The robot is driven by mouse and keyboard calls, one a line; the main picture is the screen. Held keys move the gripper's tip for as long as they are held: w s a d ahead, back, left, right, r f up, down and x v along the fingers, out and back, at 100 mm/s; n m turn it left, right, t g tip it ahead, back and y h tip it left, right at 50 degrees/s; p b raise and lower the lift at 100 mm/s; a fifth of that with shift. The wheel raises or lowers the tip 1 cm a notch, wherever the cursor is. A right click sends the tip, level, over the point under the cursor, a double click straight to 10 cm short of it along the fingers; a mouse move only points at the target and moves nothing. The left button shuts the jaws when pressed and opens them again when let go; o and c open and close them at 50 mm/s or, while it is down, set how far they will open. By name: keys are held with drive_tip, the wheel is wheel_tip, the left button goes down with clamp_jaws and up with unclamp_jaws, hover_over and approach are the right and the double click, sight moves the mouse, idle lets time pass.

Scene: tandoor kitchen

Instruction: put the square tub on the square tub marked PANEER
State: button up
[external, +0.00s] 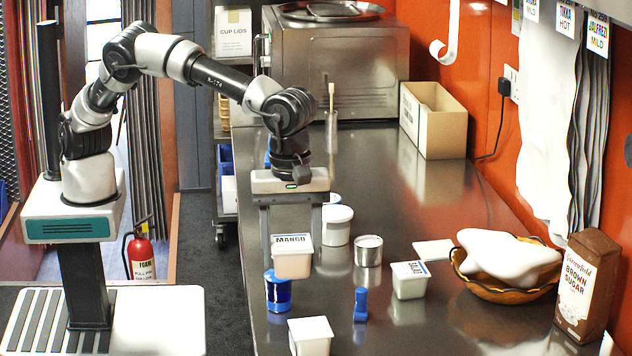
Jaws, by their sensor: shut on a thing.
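My gripper (291,252) points down over the counter, with one finger on each side of a square tub lettered MANGO (292,265). The gripper is shut on this tub, which is upright, with a white lid and a pale peach body. Whether its base clears the counter is hard to tell. A third white square tub (310,343) stands at the front, with no readable lettering. I cannot tell which tub is marked PANEER.
A blue cup (278,296) stands just in front of the held tub, and a small blue object (361,305) to its right. A tin (368,250) and white round tubs (336,226) stand behind. A basket (507,286) and brown sugar bag (587,285) are at right.

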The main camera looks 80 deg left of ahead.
wheel_tip(320, 180, down, 10)
drive_tip(key=shift+r, duration=0.15)
idle(0.3)
drive_tip(key=shift+f, duration=0.2)
drive_tip(key=o, duration=1.2)
wheel_tip(320, 180, up, 12)
drive_tip(key=shift+r, duration=0.2)
